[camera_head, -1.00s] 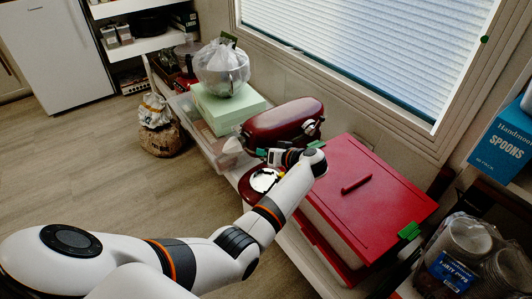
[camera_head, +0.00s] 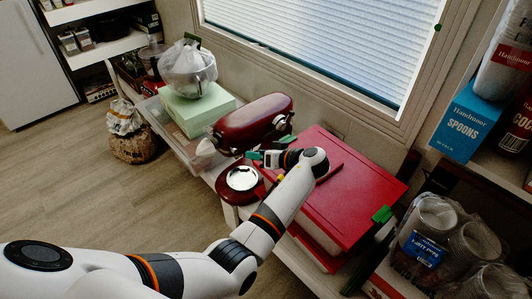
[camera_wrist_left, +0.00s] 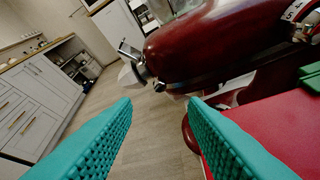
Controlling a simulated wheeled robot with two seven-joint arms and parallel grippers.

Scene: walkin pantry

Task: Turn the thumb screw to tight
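A dark red stand mixer (camera_head: 250,122) stands by the wall under the window; its head also fills the upper right of the left wrist view (camera_wrist_left: 215,45). A small dark knob (camera_wrist_left: 159,87), which may be the thumb screw, sits low at the head's front end. A numbered dial (camera_wrist_left: 297,13) is at the right. My left gripper (camera_head: 256,157) is beside the near side of the mixer head. In the left wrist view its teal fingers (camera_wrist_left: 160,102) are wide apart with nothing between them. My right gripper is out of view.
A red lidded box (camera_head: 350,215) lies under and right of my left arm. The mixer's base with a silver plate (camera_head: 241,179) is below the gripper. A pale green box (camera_head: 195,110) and a bagged bowl (camera_head: 188,68) stand left. Open floor (camera_head: 70,185) lies left.

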